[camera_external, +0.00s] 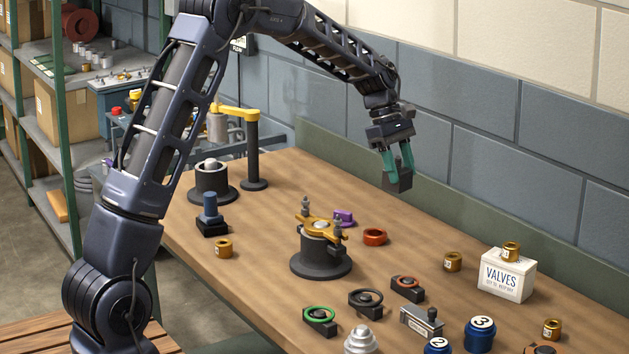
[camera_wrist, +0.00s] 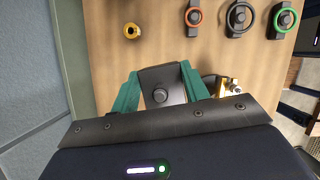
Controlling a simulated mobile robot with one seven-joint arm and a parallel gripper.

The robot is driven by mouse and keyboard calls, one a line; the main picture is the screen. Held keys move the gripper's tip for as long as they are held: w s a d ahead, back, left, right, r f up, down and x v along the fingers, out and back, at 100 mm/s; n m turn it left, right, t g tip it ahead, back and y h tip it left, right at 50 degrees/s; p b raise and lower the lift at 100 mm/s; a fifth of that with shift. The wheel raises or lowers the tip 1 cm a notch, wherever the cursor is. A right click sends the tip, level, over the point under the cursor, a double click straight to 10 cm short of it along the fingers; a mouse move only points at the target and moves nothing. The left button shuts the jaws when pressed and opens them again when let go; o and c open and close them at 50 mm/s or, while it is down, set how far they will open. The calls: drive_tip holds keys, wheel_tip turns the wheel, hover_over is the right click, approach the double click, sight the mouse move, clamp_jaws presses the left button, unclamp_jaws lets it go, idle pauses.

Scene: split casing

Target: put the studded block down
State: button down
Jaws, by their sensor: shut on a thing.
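The studded block (camera_external: 398,181) is a dark grey block held between the teal fingers of my gripper (camera_external: 397,163). In the external view it hangs at the fingertips, seemingly in the air near the back edge of the wooden table (camera_external: 440,237). In the wrist view the block (camera_wrist: 162,78) sits between the two fingers of my gripper (camera_wrist: 160,86), with a round stud facing the camera. My gripper is shut on its two sides. The block's underside is hidden in the wrist view, so I cannot tell its exact height.
A brass fitting (camera_external: 452,262) and the white VALVES box (camera_external: 507,281) are to the right. Handwheel blocks stand in front. A green backboard (camera_external: 340,150) lines the wall.

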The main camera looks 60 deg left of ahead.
drive_tip(key=shift+r, duration=0.55)
drive_tip(key=shift+a, duration=0.15)
drive_tip(key=s+a+n+t+y, duration=0.1)
drive_tip(key=s+a+n, duration=0.15)
drive_tip(key=a, duration=0.95)
drive_tip(key=s+a+n+t, duration=0.1)
drive_tip(key=s+a+n, duration=0.15)
drive_tip(key=a, duration=0.85)
drive_tip(key=s+a+n+y, duration=0.1)
drive_tip(key=s+a+n, duration=0.15)
drive_tip(key=a, duration=0.95)
drive_tip(key=s+a+n+t+y, duration=0.1)
drive_tip(key=s+a+n, duration=0.3)
drive_tip(key=s+a, duration=0.9)
drive_tip(key=s+a+n+t+y, duration=0.1)
drive_tip(key=s+a+n, duration=0.3)
drive_tip(key=s+a, duration=0.85)
drive_tip(key=w+a+f, duration=0.1)
drive_tip(key=f, duration=0.5)
drive_tip(key=w+a+f, duration=0.1)
drive_tip(key=f, duration=0.6)
drive_tip(key=w+a+f, duration=0.1)
drive_tip(key=a+f, duration=0.1)
drive_tip(key=f, duration=0.4)
drive_tip(key=shift+w+f, duration=0.3)
drive_tip(key=shift+f, duration=0.05)
drive_tip(key=shift+f, duration=0.15)
